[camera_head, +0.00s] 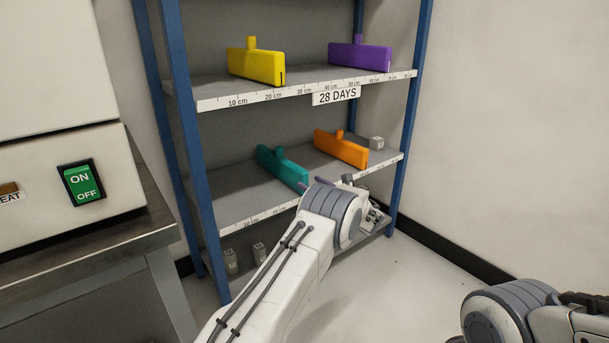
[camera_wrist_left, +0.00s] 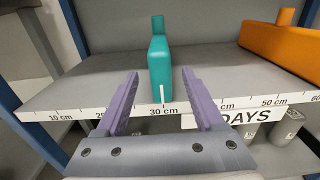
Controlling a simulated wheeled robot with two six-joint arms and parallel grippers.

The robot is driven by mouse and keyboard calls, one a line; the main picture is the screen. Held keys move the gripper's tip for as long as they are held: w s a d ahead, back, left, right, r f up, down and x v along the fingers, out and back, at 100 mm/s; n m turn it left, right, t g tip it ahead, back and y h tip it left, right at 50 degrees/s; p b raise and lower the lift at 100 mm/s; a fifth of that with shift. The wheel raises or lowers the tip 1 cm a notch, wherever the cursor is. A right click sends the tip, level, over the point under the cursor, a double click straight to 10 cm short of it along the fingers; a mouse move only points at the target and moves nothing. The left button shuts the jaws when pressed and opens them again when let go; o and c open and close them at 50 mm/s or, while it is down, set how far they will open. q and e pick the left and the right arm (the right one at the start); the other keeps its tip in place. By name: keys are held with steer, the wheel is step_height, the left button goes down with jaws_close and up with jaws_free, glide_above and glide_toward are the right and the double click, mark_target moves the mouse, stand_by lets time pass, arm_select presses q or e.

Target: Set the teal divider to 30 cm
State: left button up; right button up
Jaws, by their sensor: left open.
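The teal divider (camera_head: 282,167) stands upright on the lower shelf (camera_head: 230,203), left of the orange divider. In the left wrist view the teal divider (camera_wrist_left: 160,68) is seen end-on, and the white line on its front end is about above the 30 cm label (camera_wrist_left: 163,111) on the shelf edge. My left gripper (camera_wrist_left: 160,76) is open, with one purple finger on each side of the divider and gaps visible. In the head view my left arm hides the gripper's fingers in part and much of the shelf edge. My right gripper is out of view; only its arm shows at lower right.
The orange divider (camera_head: 341,148) stands to the right on the same shelf, with a grey block (camera_head: 376,143) beyond it. Yellow (camera_head: 256,66) and purple (camera_head: 359,56) dividers stand on the upper shelf. Blue posts (camera_head: 187,120) frame the rack. A metal bench (camera_head: 90,240) is at left.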

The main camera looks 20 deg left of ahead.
arm_select(q)
steer(key=p+v, duration=0.1)
steer(key=v, duration=0.3)
steer(key=shift+s+d, duration=0.15)
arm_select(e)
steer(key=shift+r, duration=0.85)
